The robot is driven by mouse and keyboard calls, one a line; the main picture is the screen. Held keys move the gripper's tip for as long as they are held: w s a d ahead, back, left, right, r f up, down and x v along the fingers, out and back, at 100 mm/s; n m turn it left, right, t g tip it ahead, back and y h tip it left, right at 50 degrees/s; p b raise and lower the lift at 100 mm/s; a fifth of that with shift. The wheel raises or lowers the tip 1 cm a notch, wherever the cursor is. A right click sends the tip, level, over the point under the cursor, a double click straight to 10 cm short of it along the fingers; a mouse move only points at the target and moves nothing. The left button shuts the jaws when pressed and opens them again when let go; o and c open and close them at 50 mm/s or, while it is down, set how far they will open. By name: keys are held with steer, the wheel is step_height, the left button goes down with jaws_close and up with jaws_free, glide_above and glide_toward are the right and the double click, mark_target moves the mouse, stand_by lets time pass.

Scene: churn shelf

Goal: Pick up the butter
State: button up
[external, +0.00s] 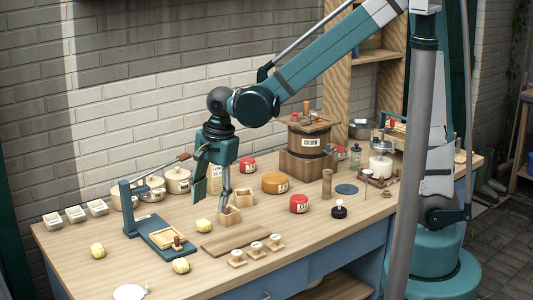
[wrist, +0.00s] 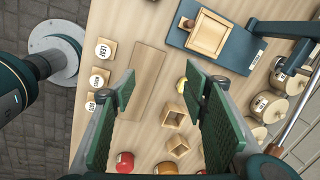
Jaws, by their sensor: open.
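My gripper is open and empty, pointing down above the table.
The blue press (external: 165,240) with a wooden frame stands left of the near lump. Small open wooden boxes (external: 230,216) stand right of it. A plank (external: 222,241) and several stamps (external: 256,246) lie in front. Lidded pots (external: 177,180) stand behind.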

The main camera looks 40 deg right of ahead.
mark_target(181, 261)
steer(key=s+a+f+m+p, duration=0.1)
steer(key=a+f, duration=0.1)
steer(key=a, duration=0.2)
steer(key=s+a+f+m+g+p, duration=0.1)
steer(key=a+f+m, duration=0.1)
steer(key=a, duration=0.3)
steer(key=s+a+f+m+h+p, duration=0.1)
steer(key=a+f, duration=0.1)
steer(key=a, duration=0.2)
steer(key=shift+s+a+f, duration=0.2)
steer(key=shift+s+f, duration=0.15)
steer(key=shift+s+a+f+m, duration=0.15)
steer(key=shift+a+f+m, duration=0.05)
steer(key=shift+m, duration=0.1)
steer(key=shift+f, duration=1.3)
steer(key=shift+s+a+f, duration=0.15)
steer(key=shift+f, duration=2.45)
